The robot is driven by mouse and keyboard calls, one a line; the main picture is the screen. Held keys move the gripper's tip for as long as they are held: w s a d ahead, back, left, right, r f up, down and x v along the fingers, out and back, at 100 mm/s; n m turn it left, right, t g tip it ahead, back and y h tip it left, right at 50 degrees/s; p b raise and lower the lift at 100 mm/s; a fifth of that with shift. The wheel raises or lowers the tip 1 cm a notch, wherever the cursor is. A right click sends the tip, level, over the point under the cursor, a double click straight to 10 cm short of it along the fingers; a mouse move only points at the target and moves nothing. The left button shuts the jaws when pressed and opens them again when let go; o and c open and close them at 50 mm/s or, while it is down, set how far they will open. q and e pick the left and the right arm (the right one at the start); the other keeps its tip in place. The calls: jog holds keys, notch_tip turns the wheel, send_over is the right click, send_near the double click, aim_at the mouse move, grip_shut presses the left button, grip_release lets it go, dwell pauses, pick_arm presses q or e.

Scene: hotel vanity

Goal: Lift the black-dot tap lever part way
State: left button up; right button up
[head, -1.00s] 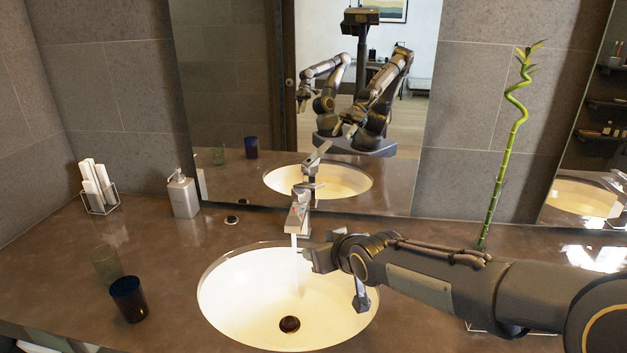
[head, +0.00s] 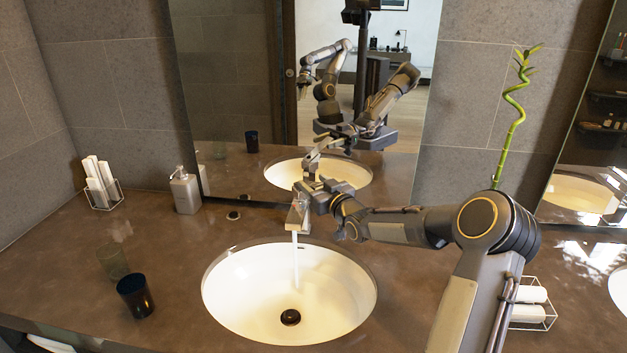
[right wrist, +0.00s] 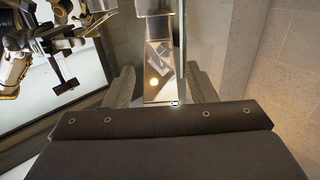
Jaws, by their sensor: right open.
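The chrome tap (head: 297,217) stands behind the sink, and a stream of water runs from its spout. My right gripper (head: 308,194) is open at the top of the tap, coming from the right, and hides most of the lever in the head view. In the right wrist view the shiny tap metal (right wrist: 160,72) lies between my two spread fingers (right wrist: 160,86), with a gap on both sides. A small dark dot shows low on that metal. I cannot tell whether the fingers touch it. My left gripper shows only in the mirror, too small to read.
The white sink (head: 245,290) lies below the tap. A soap dispenser (head: 184,190), a dark cup (head: 135,296) and a clear glass (head: 113,262) stand to the left. The mirror (head: 235,110) is close behind the tap. A bamboo stalk (head: 507,140) rises at the right.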

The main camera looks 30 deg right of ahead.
jog(key=shift+w, duration=0.5)
jog(key=shift+c, duration=0.4)
grip_shut()
jog(key=shift+f+b, duration=0.25)
jog(key=shift+b, duration=0.05)
jog(key=f+t+b, duration=0.1)
jog(key=b, duration=0.4)
jog(key=s+f+t+b, duration=0.1)
jog(key=t+b, duration=0.1)
jog(key=b, duration=0.4)
